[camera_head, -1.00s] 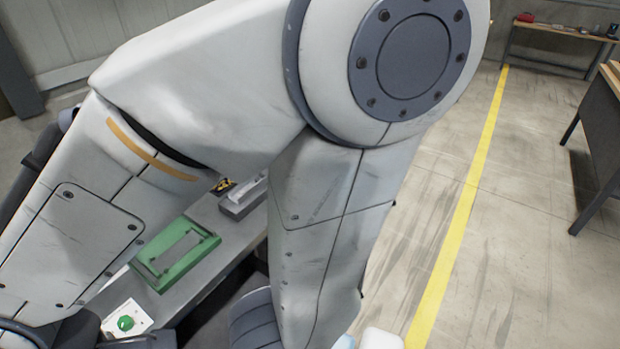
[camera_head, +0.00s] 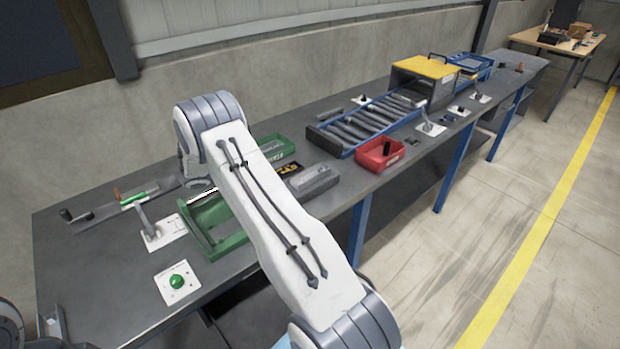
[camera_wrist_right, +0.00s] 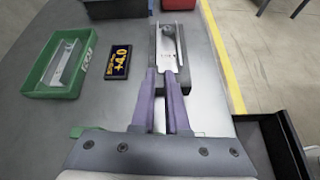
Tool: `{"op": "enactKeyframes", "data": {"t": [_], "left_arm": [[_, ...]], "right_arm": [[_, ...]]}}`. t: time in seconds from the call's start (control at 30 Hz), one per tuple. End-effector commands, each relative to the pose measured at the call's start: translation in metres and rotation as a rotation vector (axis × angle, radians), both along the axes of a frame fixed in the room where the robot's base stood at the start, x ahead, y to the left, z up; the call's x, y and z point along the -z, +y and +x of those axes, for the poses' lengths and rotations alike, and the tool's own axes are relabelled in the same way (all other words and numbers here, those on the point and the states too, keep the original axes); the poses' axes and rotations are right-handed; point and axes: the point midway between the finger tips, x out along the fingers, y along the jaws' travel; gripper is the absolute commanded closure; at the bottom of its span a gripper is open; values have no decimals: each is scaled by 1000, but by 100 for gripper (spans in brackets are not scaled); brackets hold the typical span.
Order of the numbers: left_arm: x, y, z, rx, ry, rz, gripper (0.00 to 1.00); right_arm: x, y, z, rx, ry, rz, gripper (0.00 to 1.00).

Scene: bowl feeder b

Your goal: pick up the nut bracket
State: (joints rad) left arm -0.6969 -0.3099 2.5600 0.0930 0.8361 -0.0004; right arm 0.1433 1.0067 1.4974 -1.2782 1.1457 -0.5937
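A light metal plate with a round dark feature (camera_wrist_right: 168,30), which looks like the nut bracket, lies in a grey block-like holder (camera_wrist_right: 187,60) in the right wrist view. This holder also shows in the head view (camera_head: 318,184), right of my arm. My right gripper (camera_wrist_right: 161,72) points at the plate's near end. Its two purple fingers are apart with a narrow gap; contact with the plate cannot be made out. In the head view this gripper is hidden behind my arm. Another grey bracket (camera_wrist_right: 66,63) lies in a green bin (camera_wrist_right: 42,90). My left gripper is not in view.
A dark display (camera_wrist_right: 119,62) lies between bin and holder. A green frame (camera_head: 232,242) and a green button (camera_head: 177,281) are near the bench's front. A red bin (camera_head: 372,160) and roller conveyor (camera_head: 330,142) stand farther right. The bench's front edge is close to the holder.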

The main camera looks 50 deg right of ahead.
Motion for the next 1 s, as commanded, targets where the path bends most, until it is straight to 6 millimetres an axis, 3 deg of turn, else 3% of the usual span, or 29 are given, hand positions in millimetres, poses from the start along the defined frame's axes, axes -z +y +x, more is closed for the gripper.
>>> {"op": "enactKeyframes", "data": {"t": [0.03, 0.2, 0.5, 0.73, 1.0], "left_arm": [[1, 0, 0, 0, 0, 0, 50], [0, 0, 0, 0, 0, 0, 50], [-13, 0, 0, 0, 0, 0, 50], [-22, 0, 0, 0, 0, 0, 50], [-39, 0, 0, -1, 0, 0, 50]], "right_arm": [[13, -22, -1, -8, 40, -33, 88], [29, -59, 0, -38, 110, -98, 88], [45, -101, -4, -44, 120, -106, 88], [50, -118, -7, -43, 120, -104, 88], [64, -153, -12, -43, 118, -105, 88]]}}
